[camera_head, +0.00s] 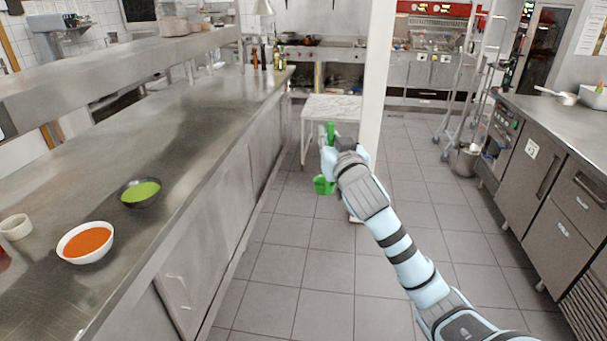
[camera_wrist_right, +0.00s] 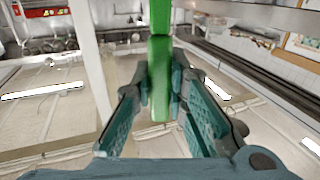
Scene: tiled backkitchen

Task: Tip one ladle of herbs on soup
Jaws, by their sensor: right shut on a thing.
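My right gripper (camera_head: 332,157) is shut on the green ladle (camera_head: 323,186), held in the air over the floor aisle, right of the long steel counter. The ladle's handle end points up and its cup hangs below my fingers. In the right wrist view the green handle (camera_wrist_right: 160,70) stands between the teal finger pads. I cannot tell whether the cup holds anything. A white bowl of smooth orange soup (camera_head: 86,241) stands on the counter at the left. Behind it is a dark bowl with a flat green filling (camera_head: 141,192), perhaps the herbs. My left gripper is out of view.
The steel counter (camera_head: 187,130) runs along the left with a raised shelf (camera_head: 120,58) above it. A small white cup (camera_head: 16,227) stands left of the bowls. A white post (camera_head: 377,85) and a marble-topped table (camera_head: 335,108) stand beyond my gripper. The near floor is clear.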

